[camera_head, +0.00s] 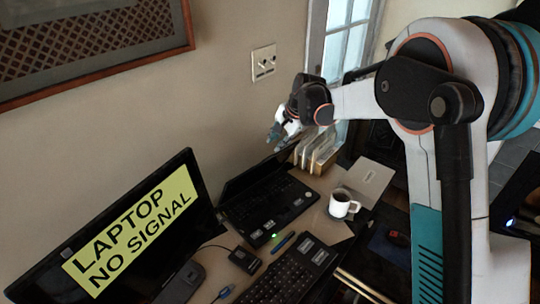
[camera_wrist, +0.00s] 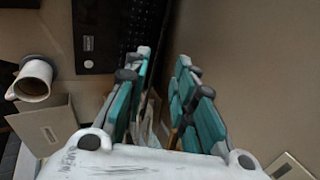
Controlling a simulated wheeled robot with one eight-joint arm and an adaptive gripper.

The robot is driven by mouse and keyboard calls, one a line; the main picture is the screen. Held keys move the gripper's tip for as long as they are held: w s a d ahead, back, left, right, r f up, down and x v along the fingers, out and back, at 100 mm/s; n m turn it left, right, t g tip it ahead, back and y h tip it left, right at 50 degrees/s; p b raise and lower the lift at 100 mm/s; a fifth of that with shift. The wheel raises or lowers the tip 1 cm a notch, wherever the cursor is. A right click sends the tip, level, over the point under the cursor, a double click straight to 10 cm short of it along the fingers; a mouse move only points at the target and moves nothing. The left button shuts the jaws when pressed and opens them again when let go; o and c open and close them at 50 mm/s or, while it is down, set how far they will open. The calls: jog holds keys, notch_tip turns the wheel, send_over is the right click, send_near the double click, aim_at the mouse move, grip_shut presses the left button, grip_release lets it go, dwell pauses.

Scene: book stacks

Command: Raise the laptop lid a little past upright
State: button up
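The black laptop lies open on the desk in the head view. Its keyboard base (camera_head: 268,208) is flat, and its dark lid (camera_head: 250,178) stands up at the back, seen at a steep angle. My gripper (camera_head: 278,132) is above the far right end of the lid. In the wrist view the teal fingers of my gripper (camera_wrist: 164,58) are open with a gap between them. The lid (camera_wrist: 166,28) appears nearly edge-on, in line with that gap; I cannot tell whether a finger touches it. The base (camera_wrist: 105,30) is beyond the left finger.
A white mug (camera_head: 341,204) with dark drink stands right of the laptop. Upright folders (camera_head: 318,150) stand beyond the laptop's right end. A monitor (camera_head: 125,235) reading "LAPTOP NO SIGNAL" and a separate keyboard (camera_head: 285,278) are nearer. The wall (camera_head: 215,105) is close behind the lid.

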aim_at(269, 157)
jog(key=b+x, duration=0.1)
jog(key=x, duration=0.9)
jog(key=shift+r, duration=0.1)
grip_shut()
